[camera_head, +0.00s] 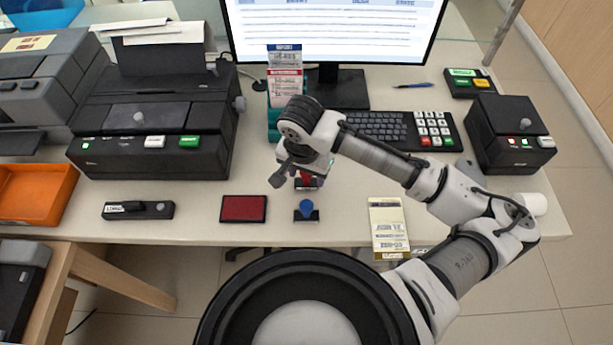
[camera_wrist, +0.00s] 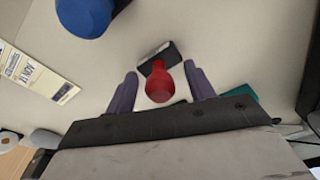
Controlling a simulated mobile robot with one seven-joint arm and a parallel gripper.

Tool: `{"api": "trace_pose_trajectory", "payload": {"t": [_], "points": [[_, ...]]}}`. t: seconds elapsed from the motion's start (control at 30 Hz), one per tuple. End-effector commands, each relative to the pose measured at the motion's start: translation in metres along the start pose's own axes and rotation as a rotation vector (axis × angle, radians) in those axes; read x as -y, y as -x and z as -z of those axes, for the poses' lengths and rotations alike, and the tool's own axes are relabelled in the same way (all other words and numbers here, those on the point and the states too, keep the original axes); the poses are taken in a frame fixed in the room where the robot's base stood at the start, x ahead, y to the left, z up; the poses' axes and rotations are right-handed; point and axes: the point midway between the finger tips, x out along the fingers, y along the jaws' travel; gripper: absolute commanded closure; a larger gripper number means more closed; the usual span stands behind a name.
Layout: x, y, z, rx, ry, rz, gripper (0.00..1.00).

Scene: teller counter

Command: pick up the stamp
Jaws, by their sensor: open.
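A stamp with a red handle (camera_wrist: 162,88) and a dark base shows in the wrist view between my gripper's two fingers (camera_wrist: 161,71). The fingers are open, one on each side of the red handle, with a gap on both sides. In the head view the red stamp (camera_head: 307,181) is partly hidden beneath my gripper (camera_head: 298,178). A second stamp with a blue handle (camera_head: 306,206) stands just in front of it, near the counter's front edge. Its blue handle (camera_wrist: 86,14) also shows at the top left of the wrist view.
A red ink pad (camera_head: 244,209) lies left of the blue stamp, and a cream printed packet (camera_head: 388,225) lies to the right. A teal holder with cards (camera_head: 285,88) stands behind my gripper. A keyboard (camera_head: 378,128) and black machines (camera_head: 150,122) flank the space.

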Motion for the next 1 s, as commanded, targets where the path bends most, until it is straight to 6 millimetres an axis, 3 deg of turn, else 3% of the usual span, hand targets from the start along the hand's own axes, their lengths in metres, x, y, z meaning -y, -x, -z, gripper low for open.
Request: {"api": "trace_pose_trajectory", "payload": {"t": [0.2,0.57,1.0], "points": [[0.0,-0.001,0.0,0.0,0.0,0.0,0.49],[0.0,0.0,0.0,0.0,0.0,0.0,0.95],[0.001,0.011,0.002,-0.001,-0.001,0.002,0.96]]}}
